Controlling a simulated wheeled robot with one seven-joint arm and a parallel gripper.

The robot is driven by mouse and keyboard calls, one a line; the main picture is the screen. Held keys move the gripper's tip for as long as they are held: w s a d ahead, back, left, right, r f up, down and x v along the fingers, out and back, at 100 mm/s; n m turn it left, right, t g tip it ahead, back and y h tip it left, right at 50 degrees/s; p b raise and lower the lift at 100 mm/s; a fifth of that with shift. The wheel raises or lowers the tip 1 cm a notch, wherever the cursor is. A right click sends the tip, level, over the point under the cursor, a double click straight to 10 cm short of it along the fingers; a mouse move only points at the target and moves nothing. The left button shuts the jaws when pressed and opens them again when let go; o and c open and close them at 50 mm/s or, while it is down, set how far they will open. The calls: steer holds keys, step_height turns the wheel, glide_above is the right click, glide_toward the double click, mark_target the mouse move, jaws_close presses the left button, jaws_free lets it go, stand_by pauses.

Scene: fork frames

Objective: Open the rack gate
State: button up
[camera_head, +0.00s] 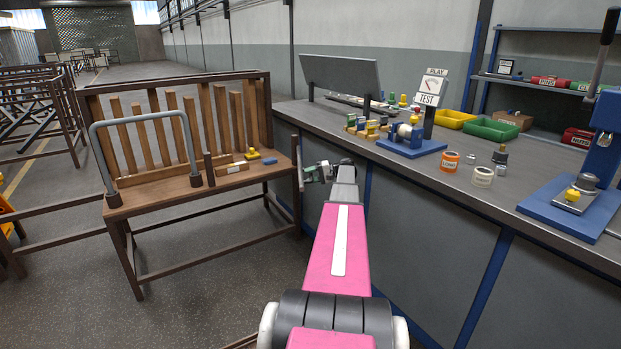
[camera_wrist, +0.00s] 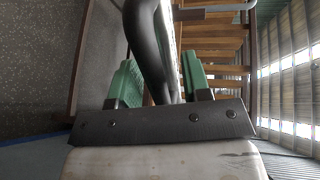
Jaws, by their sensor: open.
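The rack (camera_head: 190,185) stands left of centre in the head view, a brown frame with upright wooden slats. A narrow brown upright (camera_head: 297,172) stands at its right end, beside my gripper (camera_head: 312,173); I cannot tell if it is the gate. In the wrist view my gripper (camera_wrist: 160,78) has its two green fingers apart. A dark curved bar (camera_wrist: 146,38) runs between the fingers, close to the left one; contact is unclear. The wooden slats (camera_wrist: 212,43) lie beyond it. The gate's latch or hinge is not clearly visible.
A grey U-shaped tube (camera_head: 145,120) stands on the rack's bench, with small yellow and wooden blocks (camera_head: 253,154) beside it. A long workbench (camera_head: 450,165) with a blue press (camera_head: 590,165) runs along the right. Open floor (camera_head: 200,295) lies in front of the rack.

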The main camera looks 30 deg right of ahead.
steer(key=o, duration=0.4)
steer(key=r, duration=0.4)
steer(key=shift+a+r, duration=0.1)
steer(key=shift+a, duration=0.1)
steer(key=o, duration=0.3)
steer(key=a+r, duration=0.3)
steer(key=a, duration=0.3)
steer(key=shift+s+a+r, duration=0.2)
steer(key=shift+a+r, duration=0.1)
steer(key=shift+r, duration=0.05)
steer(key=a+r, duration=0.2)
steer(key=a, duration=0.1)
steer(key=shift+s+a+r, duration=0.1)
steer(key=shift+a, duration=0.2)
steer(key=c, duration=0.7)
steer(key=shift+a+r, duration=0.3)
steer(key=shift+a, duration=0.3)
steer(key=shift+w, duration=0.2)
